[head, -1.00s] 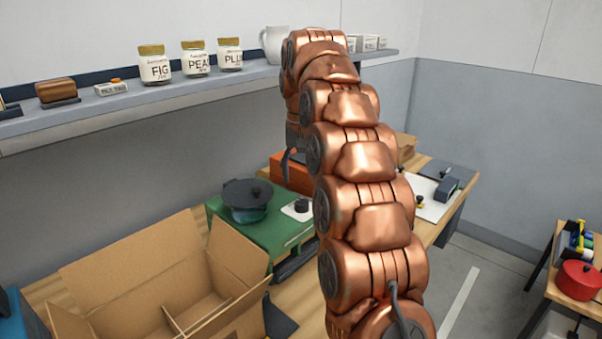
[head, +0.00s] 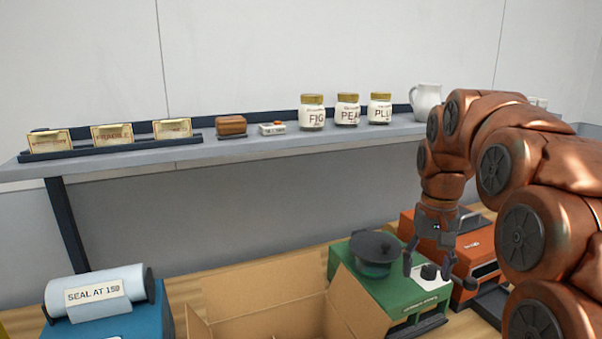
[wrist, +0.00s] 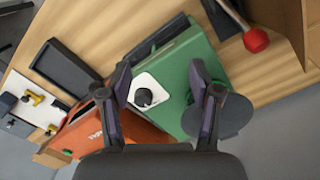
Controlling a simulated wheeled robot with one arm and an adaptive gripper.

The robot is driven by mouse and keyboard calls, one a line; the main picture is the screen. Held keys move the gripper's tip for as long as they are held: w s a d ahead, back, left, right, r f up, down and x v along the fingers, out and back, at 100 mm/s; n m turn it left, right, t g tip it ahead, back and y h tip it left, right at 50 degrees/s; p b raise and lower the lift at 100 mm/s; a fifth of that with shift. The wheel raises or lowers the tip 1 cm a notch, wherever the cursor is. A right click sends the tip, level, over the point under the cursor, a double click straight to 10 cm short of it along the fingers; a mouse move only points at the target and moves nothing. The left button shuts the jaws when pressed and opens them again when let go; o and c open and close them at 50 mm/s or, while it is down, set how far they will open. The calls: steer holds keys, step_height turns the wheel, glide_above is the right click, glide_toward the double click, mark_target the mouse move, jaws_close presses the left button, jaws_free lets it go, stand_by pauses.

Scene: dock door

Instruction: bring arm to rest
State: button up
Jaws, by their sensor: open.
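In the wrist view my gripper (wrist: 160,100) shows two spread dark fingers. Beyond them lie the green machine (wrist: 190,70), a white plate with a black knob (wrist: 145,92), and the orange machine (wrist: 90,132). How far the fingertips are above these is hard to tell.
An open cardboard box (head: 265,305) stands in front. A blue sealer with a white roll (head: 100,292) is at left. The wall shelf (head: 240,148) bears jars, gold-coloured cards and a white jug (head: 425,100) close behind my arm.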

steer(key=s+a+f, duration=0.2)
steer(key=s+f, duration=0.1)
steer(key=s, duration=0.7)
steer(key=s+a+f+n+p, duration=0.1)
steer(key=s+f, duration=0.3)
steer(key=s, duration=0.6)
steer(key=s+a+f+n+g+p, duration=0.1)
steer(key=s+a+f, duration=0.2)
steer(key=s, duration=0.7)
steer(key=shift+s+f, duration=0.2)
steer(key=shift+f, duration=0.5)
